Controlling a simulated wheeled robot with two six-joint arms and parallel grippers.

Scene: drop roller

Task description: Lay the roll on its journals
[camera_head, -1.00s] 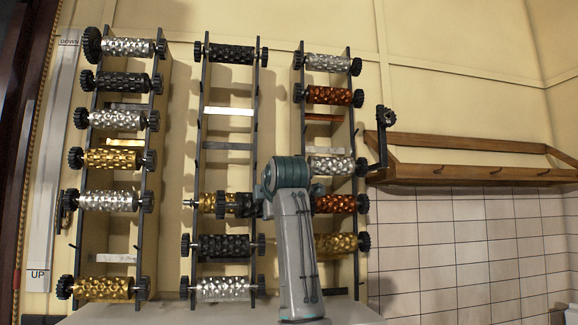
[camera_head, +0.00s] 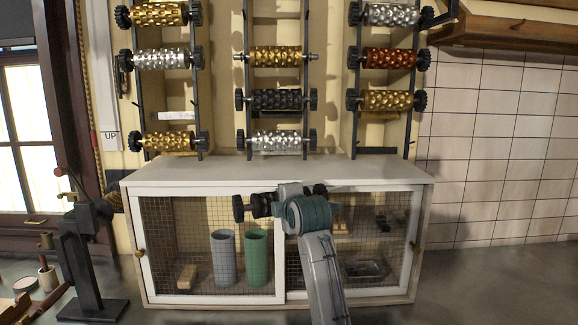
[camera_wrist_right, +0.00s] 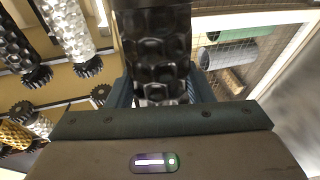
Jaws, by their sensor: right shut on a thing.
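My right gripper (camera_head: 268,206) is in front of the mesh-fronted cabinet, below the racks. It is shut on a dark embossed roll (camera_wrist_right: 155,45), which fills the upper middle of the right wrist view. In the head view the held roll is partly hidden by my wrist, with a dark toothed end (camera_head: 239,208) showing at left. The middle rack (camera_head: 244,70) holds gold, black and silver rolls. The left rack (camera_head: 199,100) has a bare place with a pale strip (camera_head: 177,116) between a silver roll (camera_head: 162,60) and a gold roll (camera_head: 170,142). My left gripper is not in view.
The right rack (camera_head: 412,120) holds several rolls. The cabinet top (camera_head: 225,172) is clear. Grey and green cylinders (camera_head: 257,258) stand behind its mesh. A wooden shelf (camera_head: 500,32) is at upper right, and a dark stand (camera_head: 85,260) is at left.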

